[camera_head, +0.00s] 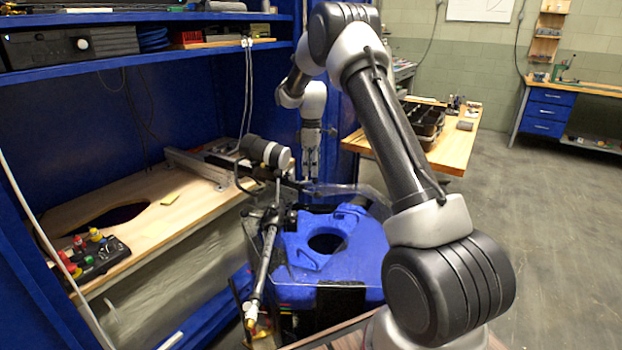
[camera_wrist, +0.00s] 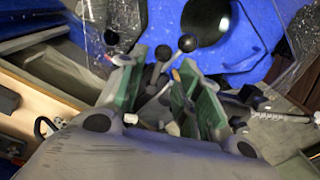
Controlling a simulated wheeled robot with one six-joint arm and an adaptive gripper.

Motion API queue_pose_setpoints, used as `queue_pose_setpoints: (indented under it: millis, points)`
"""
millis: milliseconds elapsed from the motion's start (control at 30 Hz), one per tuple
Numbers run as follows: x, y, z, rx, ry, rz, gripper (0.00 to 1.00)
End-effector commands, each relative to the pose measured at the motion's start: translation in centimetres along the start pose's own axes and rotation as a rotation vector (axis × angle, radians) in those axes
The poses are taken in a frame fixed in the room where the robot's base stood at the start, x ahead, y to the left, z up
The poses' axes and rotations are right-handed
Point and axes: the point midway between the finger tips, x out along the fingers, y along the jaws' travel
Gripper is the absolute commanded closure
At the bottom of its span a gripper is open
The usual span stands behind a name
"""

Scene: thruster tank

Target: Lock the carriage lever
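My gripper (camera_wrist: 163,85) has green-lined fingers spread apart, pointing down toward the carriage hardware. It also shows in the head view (camera_head: 309,176), behind my arm, beside the mounted cylinder. In the wrist view a thin rod with a black ball knob (camera_wrist: 163,53) lies between the fingers, and a second black knob (camera_wrist: 187,42) is just beyond the fingertips. One of these looks like the carriage lever, but I cannot tell which, nor whether a finger touches it. In the head view the black carriage mechanism (camera_head: 281,217) sits at the tank's left edge; the lever is too small to make out.
The blue tank lid (camera_head: 355,258) with a round hole is below and right of the gripper. A grey-black cylinder (camera_head: 265,152) and a wooden bench (camera_head: 150,225) are left. A button box (camera_head: 92,258) stands on the bench. The floor at right is clear.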

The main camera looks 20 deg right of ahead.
Motion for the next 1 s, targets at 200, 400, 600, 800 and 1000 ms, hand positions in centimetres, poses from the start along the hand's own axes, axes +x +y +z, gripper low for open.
queue_pose_setpoints:
  millis: [200, 400, 600, 800, 1000]
  points:
    - [3.2, 0.0, 0.0, 0.001, 0.0, -0.001, 0.66]
    - [4.2, 0.0, 0.0, 0.001, 0.0, -0.001, 0.66]
    - [4.2, 0.0, 0.0, 0.002, 0.0, 0.0, 0.68]
    - [4.2, 0.0, 0.0, 0.002, 0.0, 0.0, 1.0]
    - [4.2, 0.0, 0.0, 0.003, 0.0, 0.0, 1.0]
